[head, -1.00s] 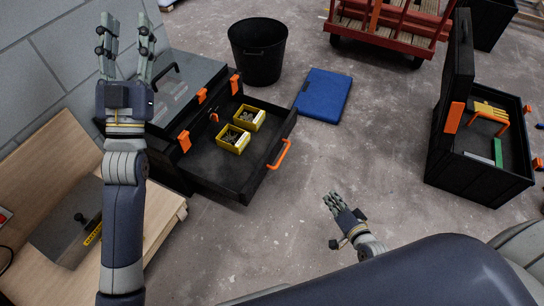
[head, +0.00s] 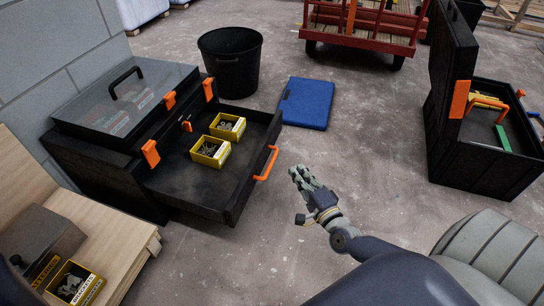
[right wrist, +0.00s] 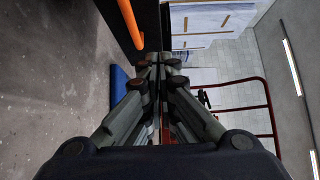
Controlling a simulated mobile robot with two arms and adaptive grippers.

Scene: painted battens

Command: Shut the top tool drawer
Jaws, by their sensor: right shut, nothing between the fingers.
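The top tool drawer (head: 190,180) is black and stands pulled out of a black toolbox (head: 85,165) at the left of the head view. Two yellow bins of small hardware (head: 211,151) sit in it. Its orange handle (head: 266,163) is on its front face; an orange bar, likely that handle, shows in the right wrist view (right wrist: 130,22). My right gripper (head: 299,173) is shut and empty, just right of the handle and apart from it in the head view. In the right wrist view its fingertips (right wrist: 160,60) are together. My left gripper is out of view.
A black bucket (head: 231,62) and a blue flat case (head: 306,103) are on the floor behind the drawer. An open black toolbox (head: 480,150) stands at the right, a red cart (head: 365,30) at the back. A wooden bench (head: 115,240) is front left. Floor right of the drawer is clear.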

